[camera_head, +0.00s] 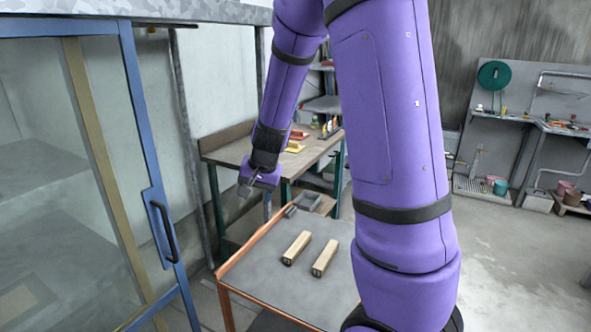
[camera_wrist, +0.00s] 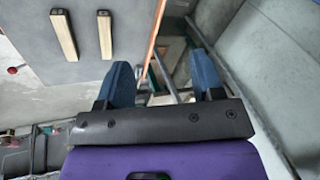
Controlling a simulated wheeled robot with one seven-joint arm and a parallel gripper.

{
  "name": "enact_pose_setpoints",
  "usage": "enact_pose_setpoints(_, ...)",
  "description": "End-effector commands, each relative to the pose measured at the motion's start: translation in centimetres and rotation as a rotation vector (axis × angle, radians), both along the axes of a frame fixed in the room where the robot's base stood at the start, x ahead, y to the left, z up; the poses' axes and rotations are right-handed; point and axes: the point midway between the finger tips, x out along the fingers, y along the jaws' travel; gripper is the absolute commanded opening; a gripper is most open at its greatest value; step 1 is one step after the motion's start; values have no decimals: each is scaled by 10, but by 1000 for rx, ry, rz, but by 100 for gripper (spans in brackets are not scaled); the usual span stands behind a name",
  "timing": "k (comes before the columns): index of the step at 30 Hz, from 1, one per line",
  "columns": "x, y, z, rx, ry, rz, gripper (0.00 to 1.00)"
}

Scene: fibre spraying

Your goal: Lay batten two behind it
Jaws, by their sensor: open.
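Two pale wooden battens lie side by side, apart and roughly parallel, on the grey table (camera_head: 275,245) with an orange edge. One batten (camera_head: 297,247) is on the left and the other batten (camera_head: 325,257) is on the right in the head view. In the wrist view they show at the upper left as one batten (camera_wrist: 64,34) and another batten (camera_wrist: 104,36). My gripper (camera_head: 245,188) is up beyond the table's far left side, clear of both battens. Its blue fingers (camera_wrist: 165,80) are spread with nothing between them. I cannot tell which batten is number two.
A glass-fronted cabinet with a blue frame (camera_head: 140,130) stands at the left. A workbench (camera_head: 225,152) with coloured items is behind. The table around the battens is clear.

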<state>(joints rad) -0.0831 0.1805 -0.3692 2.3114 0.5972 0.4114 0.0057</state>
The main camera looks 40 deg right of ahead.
Motion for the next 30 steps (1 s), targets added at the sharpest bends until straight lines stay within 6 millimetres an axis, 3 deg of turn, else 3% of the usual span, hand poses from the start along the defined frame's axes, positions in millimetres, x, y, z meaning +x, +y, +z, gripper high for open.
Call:
enact_pose_setpoints(1,-8,10,18,10,-20,43,61)
enact_pose_setpoints(6,-42,37,67,14,-60,195,61)
enact_pose_setpoints(15,-117,73,133,-62,-118,442,61)
enact_pose_setpoints(24,-202,90,171,-235,-148,636,61)
enact_pose_setpoints(30,-241,91,180,-342,-147,699,61)
